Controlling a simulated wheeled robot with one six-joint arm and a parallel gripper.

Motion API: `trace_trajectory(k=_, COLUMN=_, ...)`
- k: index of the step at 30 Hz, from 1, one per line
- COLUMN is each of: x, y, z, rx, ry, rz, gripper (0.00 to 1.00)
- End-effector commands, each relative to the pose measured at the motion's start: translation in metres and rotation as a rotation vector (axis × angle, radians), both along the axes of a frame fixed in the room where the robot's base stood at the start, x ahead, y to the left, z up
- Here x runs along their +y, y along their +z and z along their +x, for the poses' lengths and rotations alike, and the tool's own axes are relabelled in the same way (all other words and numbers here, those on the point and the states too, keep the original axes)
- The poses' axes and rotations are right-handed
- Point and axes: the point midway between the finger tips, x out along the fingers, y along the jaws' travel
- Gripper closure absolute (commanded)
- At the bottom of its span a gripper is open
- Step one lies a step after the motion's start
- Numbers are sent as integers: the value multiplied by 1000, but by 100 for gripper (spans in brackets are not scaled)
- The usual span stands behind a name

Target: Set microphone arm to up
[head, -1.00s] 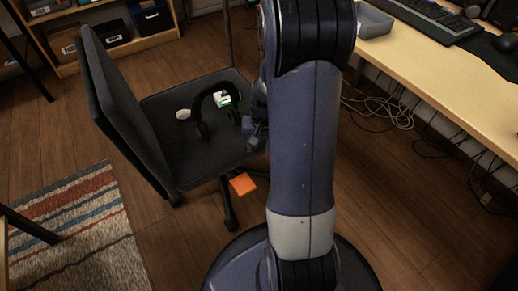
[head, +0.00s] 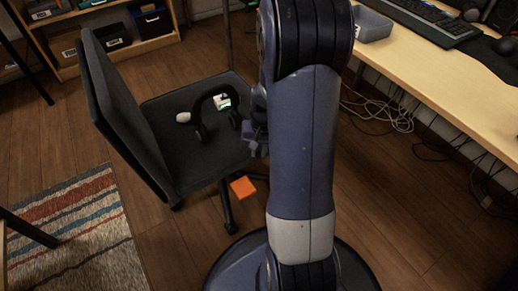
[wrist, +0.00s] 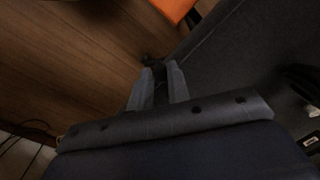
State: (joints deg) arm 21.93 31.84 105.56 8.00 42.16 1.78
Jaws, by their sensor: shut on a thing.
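A black headset (head: 203,131) stands on the dark seat of an office chair (head: 165,109), its headband arching up. My gripper (head: 257,134) is beside the seat's right edge, right of the headset and partly hidden behind my arm. In the wrist view, my gripper (wrist: 156,84) is shut on a thin dark piece between its fingers, which looks like the microphone arm (wrist: 158,72). Its link to the headset is not clear. Part of a dark rounded thing, perhaps the headset (wrist: 306,80), shows at the right edge of the wrist view.
A white mouse-like object (head: 183,117) and a small white-and-green box (head: 222,102) lie on the seat. An orange square (head: 243,187) is below the seat's front edge. A desk (head: 440,75) stands right, with loose cables (head: 385,112) beneath. A striped rug (head: 85,235) lies left.

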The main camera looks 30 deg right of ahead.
Motion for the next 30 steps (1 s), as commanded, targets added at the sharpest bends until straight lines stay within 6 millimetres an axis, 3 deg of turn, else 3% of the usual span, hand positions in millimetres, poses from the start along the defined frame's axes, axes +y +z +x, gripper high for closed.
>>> trace_trajectory(k=13, x=0, y=7, z=0, rx=22, ry=2, rz=-3, gripper=100)
trace_trajectory(k=30, x=0, y=54, z=4, rx=299, ry=1, rz=-27, gripper=100)
